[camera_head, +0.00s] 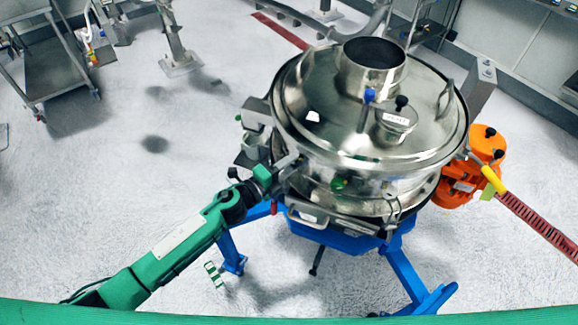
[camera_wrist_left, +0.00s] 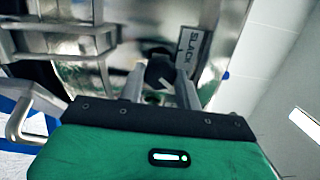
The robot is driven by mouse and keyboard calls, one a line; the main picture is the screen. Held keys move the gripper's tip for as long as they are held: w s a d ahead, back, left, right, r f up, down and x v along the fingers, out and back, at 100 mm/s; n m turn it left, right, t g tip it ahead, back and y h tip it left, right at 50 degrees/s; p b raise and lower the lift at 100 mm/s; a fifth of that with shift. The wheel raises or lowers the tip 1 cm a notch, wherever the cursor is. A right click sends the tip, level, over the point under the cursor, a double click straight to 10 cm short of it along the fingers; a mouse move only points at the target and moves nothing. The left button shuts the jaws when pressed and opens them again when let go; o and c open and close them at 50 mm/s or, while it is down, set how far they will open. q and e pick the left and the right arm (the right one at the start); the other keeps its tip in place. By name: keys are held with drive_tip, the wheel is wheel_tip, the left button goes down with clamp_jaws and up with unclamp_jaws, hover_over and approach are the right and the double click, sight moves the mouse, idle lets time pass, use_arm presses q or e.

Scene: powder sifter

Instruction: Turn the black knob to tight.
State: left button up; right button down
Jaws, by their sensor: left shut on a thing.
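The steel sifter (camera_head: 330,130) stands on blue legs, with a round lid and a wide spout on top. My left gripper (camera_head: 288,164) reaches its left side from the lower left. In the left wrist view the black knob (camera_wrist_left: 159,70) sits between the two grey fingers of the left gripper (camera_wrist_left: 160,84), which are shut on it. A plate reading SLACK (camera_wrist_left: 188,48) is just right of the knob. In the head view the gripper hides the knob. My right gripper is not in view.
An orange motor (camera_head: 466,172) is at the sifter's right, beside a red ladder-like strip (camera_head: 535,225) with a yellow end. A small black-topped knob (camera_head: 402,102) is on the lid. A metal cart (camera_head: 45,70) stands far left.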

use_arm(q)
drive_tip(key=shift+f+m, duration=0.1)
drive_tip(key=shift+m, duration=0.5)
drive_tip(key=o, duration=1)
drive_tip(key=shift+c, duration=0.2)
drive_tip(key=b+v, duration=0.4)
drive_tip(key=v, duration=1)
drive_tip(key=shift+b, duration=0.3)
